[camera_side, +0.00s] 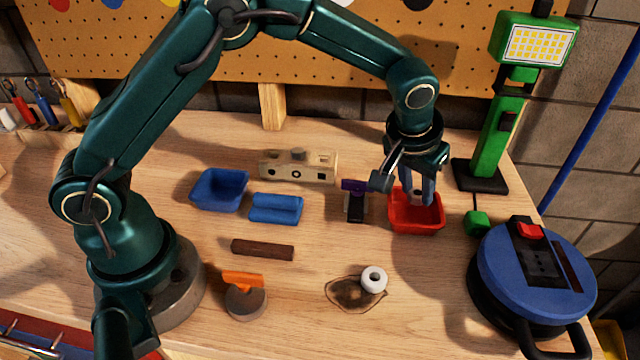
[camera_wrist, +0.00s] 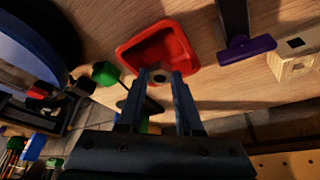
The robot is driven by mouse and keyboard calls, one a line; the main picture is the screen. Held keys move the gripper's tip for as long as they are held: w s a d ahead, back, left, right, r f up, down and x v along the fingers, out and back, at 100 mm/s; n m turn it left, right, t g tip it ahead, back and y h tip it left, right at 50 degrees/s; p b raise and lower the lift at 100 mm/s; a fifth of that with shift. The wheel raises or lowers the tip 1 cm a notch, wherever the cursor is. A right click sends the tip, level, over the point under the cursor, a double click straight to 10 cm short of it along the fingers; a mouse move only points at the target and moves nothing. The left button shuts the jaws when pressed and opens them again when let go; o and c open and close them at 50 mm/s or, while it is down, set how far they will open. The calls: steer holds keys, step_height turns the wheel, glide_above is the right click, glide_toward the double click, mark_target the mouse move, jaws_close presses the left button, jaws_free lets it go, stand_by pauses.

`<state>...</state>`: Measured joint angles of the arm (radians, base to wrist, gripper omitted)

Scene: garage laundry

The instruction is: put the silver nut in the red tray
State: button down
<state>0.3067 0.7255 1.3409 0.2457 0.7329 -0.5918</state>
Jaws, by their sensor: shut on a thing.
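The red tray (camera_side: 417,228) stands on the bench at the right of the side view, and it also shows in the wrist view (camera_wrist: 128,53). My gripper (camera_side: 420,198) points down over the back part of the tray. In the wrist view its fingertips (camera_wrist: 159,78) are shut on the silver nut (camera_wrist: 157,75), a small grey piece between them. The nut (camera_side: 416,194) is partly hidden by the fingers in the side view. I cannot tell whether the nut is above the tray's rim or just inside it. The visible tray floor looks empty.
A purple-topped clamp (camera_side: 355,190) stands close left of the tray. The green lamp (camera_side: 489,150) and blue cable reel (camera_side: 535,270) are to the right. A blue tray (camera_side: 219,190) is farther left.

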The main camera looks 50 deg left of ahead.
mark_target(412, 202)
steer(key=shift+d+f, duration=0.1)
steer(key=shift+f, duration=1.9)
steer(key=shift+f, duration=0.2)
steer(key=c, duration=0.8)
jaws_free()
steer(key=shift+c, duration=0.2)
steer(key=a+v, duration=0.1)
steer(key=v, duration=1)
steer(key=s+a+r, duration=0.5)
steer(key=s+r, duration=0.2)
steer(key=s, duration=0.2)
steer(key=s+a+f+m+t, duration=0.1)
steer(key=s+a+f, duration=0.1)
steer(key=s, duration=0.9)
steer(key=shift+a+m+h, duration=0.3)
steer(key=shift+a, duration=0.6)
